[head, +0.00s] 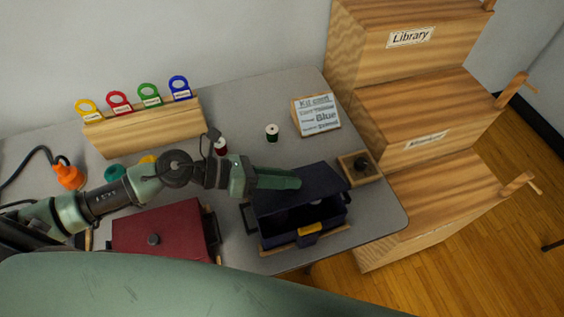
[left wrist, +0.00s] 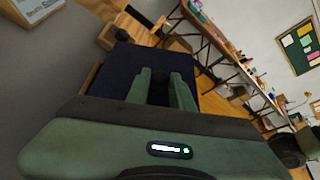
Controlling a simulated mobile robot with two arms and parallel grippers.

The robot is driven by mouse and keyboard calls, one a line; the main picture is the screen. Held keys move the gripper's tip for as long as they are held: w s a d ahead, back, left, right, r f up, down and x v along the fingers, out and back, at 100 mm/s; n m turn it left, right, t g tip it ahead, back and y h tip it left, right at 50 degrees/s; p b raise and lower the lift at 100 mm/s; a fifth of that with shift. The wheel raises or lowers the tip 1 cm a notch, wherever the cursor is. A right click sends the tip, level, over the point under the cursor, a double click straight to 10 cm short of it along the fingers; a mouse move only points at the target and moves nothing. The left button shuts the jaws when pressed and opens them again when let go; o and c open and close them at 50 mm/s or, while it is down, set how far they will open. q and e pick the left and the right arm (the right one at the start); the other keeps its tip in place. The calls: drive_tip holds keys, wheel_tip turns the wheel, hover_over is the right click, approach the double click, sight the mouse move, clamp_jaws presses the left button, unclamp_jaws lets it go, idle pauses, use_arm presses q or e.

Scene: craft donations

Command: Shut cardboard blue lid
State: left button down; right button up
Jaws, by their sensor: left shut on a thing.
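The dark blue box (head: 274,232) stands near the table's front right edge, with a yellow tag on its front. Its blue lid (head: 322,186) is tilted up at the back, and the box's dark inside shows below it. In the left wrist view the lid (left wrist: 115,68) is a flat dark blue surface beyond the fingers. My left gripper (head: 297,182) reaches in from the left over the lid and is shut on it; the fingers (left wrist: 166,78) have something dark between them. The exact grip point is hidden. My right gripper is not in view.
A red lidded box (head: 180,228) stands left of the blue one. A small wooden tray (head: 347,168) with a black knob is close on the right. A sign block (head: 317,116), a thread spool (head: 272,132) and a rack of coloured rings (head: 150,128) stand behind. Wooden steps (head: 420,170) flank the table.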

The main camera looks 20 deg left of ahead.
sight(288, 193)
use_arm(q)
drive_tip(key=shift+s+d+f+m+t+y+p, duration=0.45)
drive_tip(key=shift+s+f+m+p, duration=0.2)
drive_tip(key=shift+m+p, duration=0.25)
drive_tip(key=shift+s+d+f+m+t+y+p, duration=0.25)
drive_tip(key=shift+s+f+m+p, duration=0.1)
drive_tip(key=shift+f+m, duration=0.15)
drive_tip(key=shift+s+f+m, duration=0.1)
drive_tip(key=shift+f+m, duration=0.2)
drive_tip(key=shift+f, duration=0.1)
drive_tip(key=shift+s+d+f+p, duration=0.2)
drive_tip(key=shift+f+p, duration=0.1)
drive_tip(key=shift+f, duration=0.3)
drive_tip(key=c, duration=1.2)
unclamp_jaws()
drive_tip(key=shift+c, duration=0.2)
